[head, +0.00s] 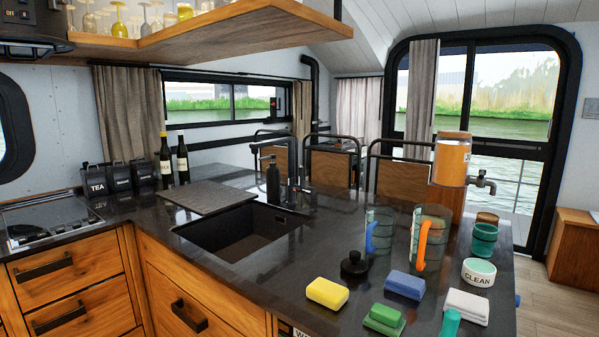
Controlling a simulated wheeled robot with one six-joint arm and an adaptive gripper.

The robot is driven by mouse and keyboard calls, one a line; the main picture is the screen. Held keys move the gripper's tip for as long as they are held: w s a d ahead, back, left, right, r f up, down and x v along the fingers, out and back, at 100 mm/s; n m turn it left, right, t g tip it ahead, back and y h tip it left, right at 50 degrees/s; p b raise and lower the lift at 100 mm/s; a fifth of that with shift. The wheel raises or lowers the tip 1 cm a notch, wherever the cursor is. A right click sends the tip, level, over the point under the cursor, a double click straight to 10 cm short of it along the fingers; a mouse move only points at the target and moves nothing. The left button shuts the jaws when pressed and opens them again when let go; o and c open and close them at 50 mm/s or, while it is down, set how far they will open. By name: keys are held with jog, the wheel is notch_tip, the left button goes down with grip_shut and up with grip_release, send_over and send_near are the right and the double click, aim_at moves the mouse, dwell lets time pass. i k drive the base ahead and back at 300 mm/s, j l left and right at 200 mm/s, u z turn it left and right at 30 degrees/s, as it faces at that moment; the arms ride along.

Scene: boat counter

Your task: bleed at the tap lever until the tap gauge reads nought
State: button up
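A black sink tap (292,180) stands at the back edge of the sink, with its spout arching to the left. An orange dispenser (452,160) with a pale band stands at the counter's right end. A dark tap (482,183) sticks out from its right side, and a small part rises on top of that tap. I cannot tell which tap the task means. No gauge face or reading can be made out on either. My gripper is not in view.
The dark counter (250,295) holds two clear jugs with a blue handle (371,236) and an orange handle (423,245). Yellow (327,292), blue (405,284) and green (384,318) sponges, a white cloth (466,306) and a CLEAN bowl (479,272) lie in front. A wooden shelf (235,30) overhangs.

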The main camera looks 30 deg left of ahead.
aim_at(298, 188)
jog(key=j+z, duration=0.1)
jog(key=j, duration=0.5)
jog(key=j+z, duration=0.1)
jog(key=j, duration=0.5)
jog(key=j+z, duration=0.15)
jog(key=j, duration=0.45)
jog(key=j+z, duration=0.1)
jog(key=j, duration=0.5)
jog(key=k+j+z, duration=0.1)
jog(key=j, duration=0.5)
jog(key=j+z, duration=0.1)
jog(key=j, duration=0.5)
jog(key=k+j+z, duration=0.15)
jog(key=j, duration=0.4)
jog(key=k+j+z, duration=0.1)
jog(key=j, duration=0.45)
jog(key=k+j, duration=0.05)
